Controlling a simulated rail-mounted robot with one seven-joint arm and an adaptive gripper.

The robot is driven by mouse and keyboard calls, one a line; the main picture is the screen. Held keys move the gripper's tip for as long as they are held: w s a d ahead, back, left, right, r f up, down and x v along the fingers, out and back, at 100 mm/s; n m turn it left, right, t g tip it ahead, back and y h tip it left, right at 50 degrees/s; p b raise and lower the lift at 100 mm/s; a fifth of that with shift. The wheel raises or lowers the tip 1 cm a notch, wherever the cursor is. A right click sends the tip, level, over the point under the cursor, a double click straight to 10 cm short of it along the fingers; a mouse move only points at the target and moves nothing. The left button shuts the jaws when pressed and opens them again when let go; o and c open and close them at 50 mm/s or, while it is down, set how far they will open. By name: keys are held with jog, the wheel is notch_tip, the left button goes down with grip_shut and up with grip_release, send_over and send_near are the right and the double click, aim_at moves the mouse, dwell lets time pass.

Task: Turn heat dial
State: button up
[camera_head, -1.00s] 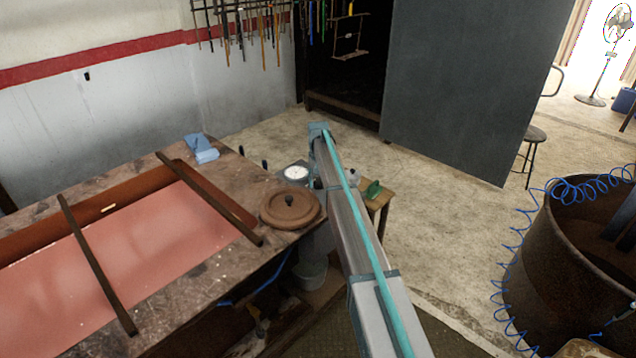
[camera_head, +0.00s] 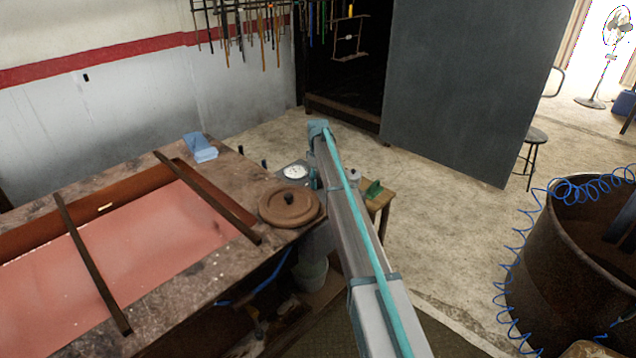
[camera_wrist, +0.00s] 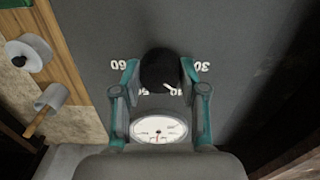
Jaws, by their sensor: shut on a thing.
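The heat dial (camera_wrist: 160,70) is a round black knob with a short white pointer mark at its lower right in the wrist view. It sits on a dark grey panel (camera_wrist: 232,38) with white numbers around it, among them 60 and 30. My gripper (camera_wrist: 160,78) has one teal-edged finger on each side of the knob and is shut on it. A round white gauge (camera_wrist: 158,130) lies just below the knob in the wrist view. It also shows in the head view (camera_head: 294,172), where my arm hides the knob and fingertips.
A brown round lid (camera_head: 289,206) lies on the workbench (camera_head: 190,290) left of my arm. A small wooden table (camera_head: 380,198) with a green object stands to the right. A rusty drum (camera_head: 555,270) with a blue coiled hose stands at the right.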

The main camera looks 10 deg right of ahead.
aim_at(318, 180)
jog(key=n, duration=0.4)
jog(key=shift+n+b, duration=0.3)
jog(key=shift+b, duration=0.05)
jog(key=shift+n, duration=1.8)
jog(key=o, duration=1.2)
jog(key=shift+c, duration=0.2)
notch_tip(318, 180, up, 12)
